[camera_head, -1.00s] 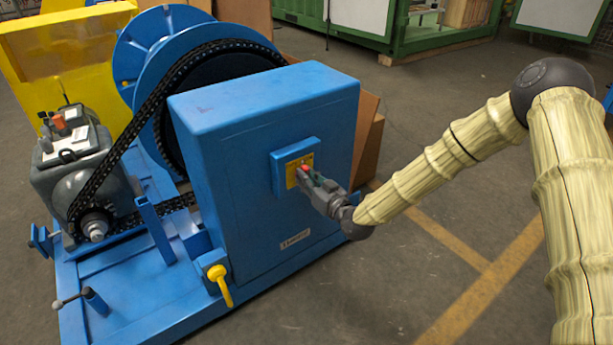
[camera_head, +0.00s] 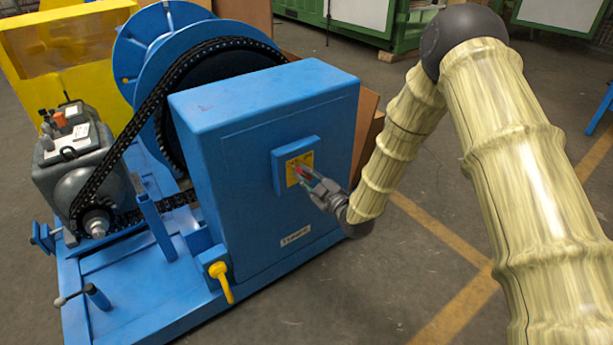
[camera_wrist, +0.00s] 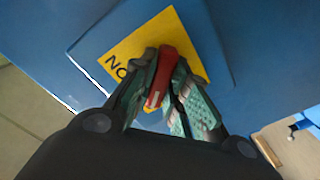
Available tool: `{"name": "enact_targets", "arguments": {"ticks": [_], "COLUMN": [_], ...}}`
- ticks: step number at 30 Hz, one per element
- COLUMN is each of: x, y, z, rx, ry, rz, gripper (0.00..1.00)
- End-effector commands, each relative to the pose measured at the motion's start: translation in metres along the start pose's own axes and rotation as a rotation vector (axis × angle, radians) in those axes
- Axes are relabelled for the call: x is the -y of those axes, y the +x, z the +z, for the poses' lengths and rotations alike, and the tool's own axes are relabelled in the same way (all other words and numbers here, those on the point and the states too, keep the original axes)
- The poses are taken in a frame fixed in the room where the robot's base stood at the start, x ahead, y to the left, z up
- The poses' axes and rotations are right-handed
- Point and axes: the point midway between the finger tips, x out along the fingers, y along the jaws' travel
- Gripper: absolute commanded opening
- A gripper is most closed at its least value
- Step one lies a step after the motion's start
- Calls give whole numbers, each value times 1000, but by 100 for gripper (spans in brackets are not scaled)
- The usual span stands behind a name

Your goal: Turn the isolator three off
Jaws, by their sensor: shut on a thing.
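The isolator is a red handle (camera_wrist: 162,76) on a yellow plate (camera_wrist: 120,45) with partly hidden lettering, set on a blue box fixed to the face of the blue cabinet (camera_head: 240,150). In the head view the yellow plate (camera_head: 293,163) is small and partly behind my gripper (camera_head: 312,182). In the wrist view my gripper (camera_wrist: 165,100) has its textured fingers on both sides of the red handle and is shut on it. The handle looks slanted in the wrist view. Part of the lettering and the handle's base are hidden by the fingers.
A chain (camera_head: 120,140) runs between a grey motor (camera_head: 80,170) and a large blue wheel (camera_head: 165,50). Open floor (camera_head: 420,270) with yellow lines lies right of the cabinet.

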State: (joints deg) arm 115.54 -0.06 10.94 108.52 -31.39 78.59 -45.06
Motion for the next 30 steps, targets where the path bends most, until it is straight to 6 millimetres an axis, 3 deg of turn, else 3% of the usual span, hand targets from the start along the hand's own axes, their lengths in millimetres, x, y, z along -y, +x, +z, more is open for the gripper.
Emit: {"name": "enact_targets", "arguments": {"ticks": [23,24,26,30], "x": [0,0,0,0], "y": [0,0,0,0], "z": [2,1,1,1], "rx": [3,3,2,2], "ry": [-95,-95,-95,-94], "rz": [1,1,1,1], "gripper": [0,23,34,38]}}
